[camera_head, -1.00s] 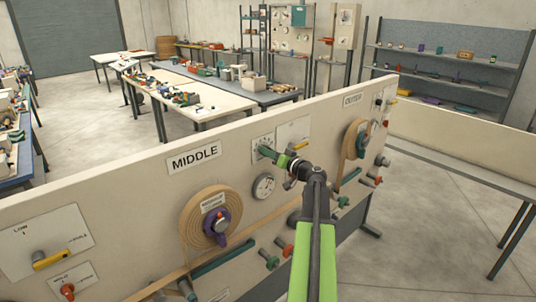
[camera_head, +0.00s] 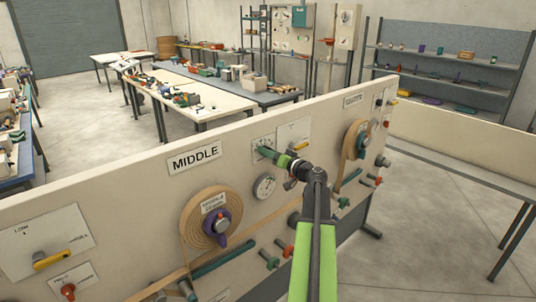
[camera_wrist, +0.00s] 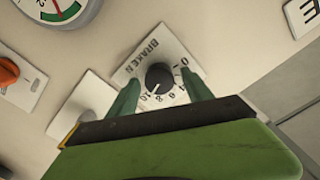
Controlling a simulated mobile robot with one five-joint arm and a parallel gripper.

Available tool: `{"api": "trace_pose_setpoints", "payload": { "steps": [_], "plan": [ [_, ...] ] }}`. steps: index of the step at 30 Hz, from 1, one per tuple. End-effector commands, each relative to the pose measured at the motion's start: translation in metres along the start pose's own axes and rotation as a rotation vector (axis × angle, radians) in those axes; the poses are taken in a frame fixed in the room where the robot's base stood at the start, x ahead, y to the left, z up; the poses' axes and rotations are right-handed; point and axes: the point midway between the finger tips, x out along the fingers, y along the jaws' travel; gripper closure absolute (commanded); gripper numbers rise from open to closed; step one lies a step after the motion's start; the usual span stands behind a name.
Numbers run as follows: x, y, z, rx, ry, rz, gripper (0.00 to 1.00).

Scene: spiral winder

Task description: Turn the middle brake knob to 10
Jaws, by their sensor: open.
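The middle brake knob (camera_wrist: 159,77) is a round black knob with a white mark, on a white dial plate (camera_wrist: 152,42) lettered BRAKE N. In the wrist view the plate appears turned, and the knob's white mark points down toward the 8 and 10 side; the exact reading is too small to tell. My gripper (camera_wrist: 160,80) is open, its green fingers on either side of the knob; whether they touch it I cannot tell. In the head view my gripper (camera_head: 263,151) is at the dial plate (camera_head: 256,142) right of the MIDDLE sign (camera_head: 194,159), hiding the knob.
A round gauge (camera_head: 264,187) is just below the plate, and a tan strip roll (camera_head: 206,217) lies further left. A yellow-handled selector (camera_head: 52,260) is at the far left. The OUTER sign (camera_head: 353,99) marks the panel's right part.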

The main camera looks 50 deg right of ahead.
Motion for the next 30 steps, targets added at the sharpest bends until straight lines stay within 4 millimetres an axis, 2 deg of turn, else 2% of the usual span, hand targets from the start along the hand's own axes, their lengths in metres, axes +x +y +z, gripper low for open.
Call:
{"api": "trace_pose_setpoints", "payload": {
  "steps": [5, 15, 18, 24, 30],
  "plan": [
    [-0.024, -0.001, 0.001, 0.000, 0.001, 0.002, 0.41],
    [-0.119, -0.001, 0.001, 0.000, 0.002, 0.003, 0.41],
    [-0.143, -0.001, 0.001, 0.000, 0.002, 0.003, 0.41],
    [-0.169, -0.001, 0.000, 0.001, 0.001, 0.000, 0.41],
    [-0.174, 0.001, 0.000, 0.001, 0.001, 0.001, 0.41]
  ]
}}
